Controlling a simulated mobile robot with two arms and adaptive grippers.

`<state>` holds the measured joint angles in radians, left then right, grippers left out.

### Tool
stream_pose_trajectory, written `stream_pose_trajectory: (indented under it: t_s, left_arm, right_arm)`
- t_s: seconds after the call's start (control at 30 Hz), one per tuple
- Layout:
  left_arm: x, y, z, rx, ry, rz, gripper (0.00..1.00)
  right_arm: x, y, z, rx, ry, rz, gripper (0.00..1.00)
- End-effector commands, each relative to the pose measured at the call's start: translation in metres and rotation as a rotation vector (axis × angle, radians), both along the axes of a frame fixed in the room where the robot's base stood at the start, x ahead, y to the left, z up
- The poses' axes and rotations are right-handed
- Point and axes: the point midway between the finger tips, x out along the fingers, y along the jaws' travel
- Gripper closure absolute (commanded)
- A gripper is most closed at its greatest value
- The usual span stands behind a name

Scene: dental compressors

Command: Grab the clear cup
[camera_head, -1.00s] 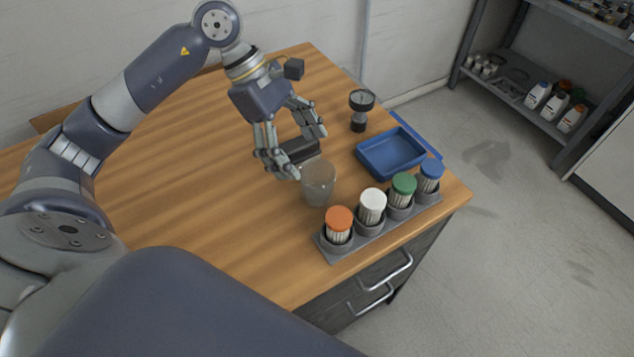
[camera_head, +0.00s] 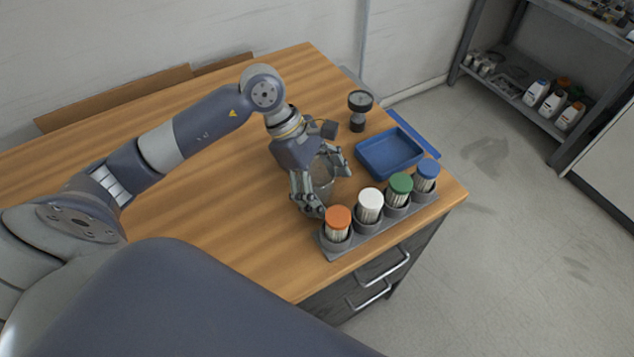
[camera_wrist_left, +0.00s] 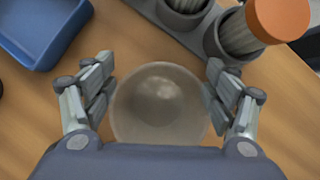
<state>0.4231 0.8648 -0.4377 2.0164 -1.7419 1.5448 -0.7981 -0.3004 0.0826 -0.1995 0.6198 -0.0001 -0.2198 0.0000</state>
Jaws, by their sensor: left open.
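The clear cup (camera_head: 322,174) stands on the wooden table, partly hidden by my left gripper in the head view. In the left wrist view the cup (camera_wrist_left: 160,104) shows from above, with its round rim between the two fingers. My left gripper (camera_head: 325,184) is open, with one finger on each side of the cup. In the left wrist view the left gripper (camera_wrist_left: 160,92) has a small gap on its left finger's side, and the right finger is very near the rim; I cannot tell whether it touches. My right gripper is not in view.
A grey rack (camera_head: 352,243) holds several jars with orange, white, green and blue lids, close to the left gripper's fingers. A blue tray (camera_head: 390,168) and a dark round-topped object (camera_head: 359,108) stand behind. The table's left side (camera_head: 215,215) is clear.

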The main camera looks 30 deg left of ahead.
Motion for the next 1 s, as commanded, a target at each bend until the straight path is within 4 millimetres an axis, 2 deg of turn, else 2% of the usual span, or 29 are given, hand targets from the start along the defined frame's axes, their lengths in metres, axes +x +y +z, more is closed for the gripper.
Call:
stream_pose_trajectory:
  t_s: [0.07,0.2,0.27,0.3,0.67,1.0]
  left_arm:
    - [0.0,0.0,0.0,0.0,0.0,0.0,0.21]
    - [0.0,0.0,0.0,0.0,0.0,0.0,0.53]
    - [0.0,0.0,0.0,0.001,0.0,0.0,0.66]
    - [0.0,0.0,0.0,0.001,0.0,0.0,0.7]
    - [0.0,0.001,0.002,0.001,0.0,0.0,0.7]
    - [0.004,0.007,0.022,0.002,-0.001,0.006,0.7]
  right_arm:
    - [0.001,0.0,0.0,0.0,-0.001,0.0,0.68]
    - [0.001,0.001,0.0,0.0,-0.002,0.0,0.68]
    - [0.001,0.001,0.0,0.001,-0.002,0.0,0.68]
    - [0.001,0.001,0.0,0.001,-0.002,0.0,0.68]
    - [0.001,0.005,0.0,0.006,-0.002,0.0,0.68]
    - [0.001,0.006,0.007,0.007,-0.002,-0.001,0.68]
